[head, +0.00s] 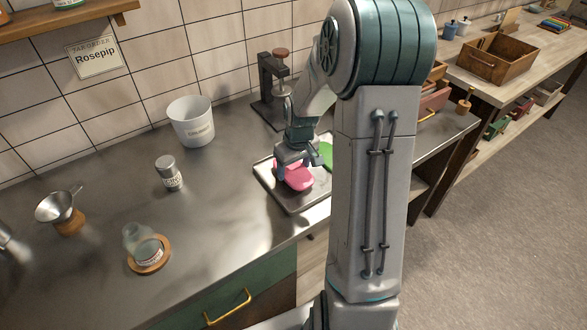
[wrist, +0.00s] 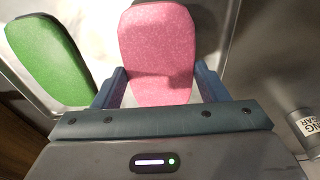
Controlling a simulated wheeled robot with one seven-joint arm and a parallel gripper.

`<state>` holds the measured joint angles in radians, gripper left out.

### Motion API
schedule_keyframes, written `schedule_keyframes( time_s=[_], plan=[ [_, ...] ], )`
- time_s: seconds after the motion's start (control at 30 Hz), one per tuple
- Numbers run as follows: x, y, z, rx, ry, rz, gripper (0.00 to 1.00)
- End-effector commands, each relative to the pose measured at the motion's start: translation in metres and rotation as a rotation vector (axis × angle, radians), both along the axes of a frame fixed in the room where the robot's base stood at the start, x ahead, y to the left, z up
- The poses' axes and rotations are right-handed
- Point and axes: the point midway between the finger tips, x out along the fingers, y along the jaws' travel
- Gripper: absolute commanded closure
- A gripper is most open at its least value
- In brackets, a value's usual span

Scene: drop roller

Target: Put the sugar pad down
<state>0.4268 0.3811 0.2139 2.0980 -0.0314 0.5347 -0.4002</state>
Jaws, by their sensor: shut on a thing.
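The sugar pad is a pink, rounded, grainy slab (head: 298,178). It fills the upper middle of the wrist view (wrist: 158,45). My gripper (head: 284,162) is shut on it, with one finger on each side in the wrist view (wrist: 161,86). The pad is over or on a grey metal tray (head: 290,206); I cannot tell whether it touches the tray. A green pad (head: 326,154) lies on the tray, partly hidden behind my arm in the head view. It also shows at the left of the wrist view (wrist: 48,60).
A press-like stand (head: 270,88) is behind the tray. A white bucket (head: 191,121), a labelled shaker (head: 169,173), a glass jar on a wooden coaster (head: 146,248) and a funnel (head: 62,208) stand to the left. The steel counter (head: 215,215) between them and the tray is clear.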

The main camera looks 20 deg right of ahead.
Motion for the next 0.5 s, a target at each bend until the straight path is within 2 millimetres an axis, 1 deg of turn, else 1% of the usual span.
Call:
schedule_keyframes(
  time_s=[0.03, 0.13, 0.4, 0.5],
  plan=[
    [0.0, 0.0, -0.006, 0.001, 0.002, 0.0, 0.61],
    [0.0, 0.0, -0.014, 0.0, 0.0, 0.0, 0.61],
    [0.0, 0.0, -0.016, -0.001, -0.002, 0.0, 0.61],
    [0.0, 0.0, -0.02, -0.001, -0.002, 0.0, 0.61]
  ],
)
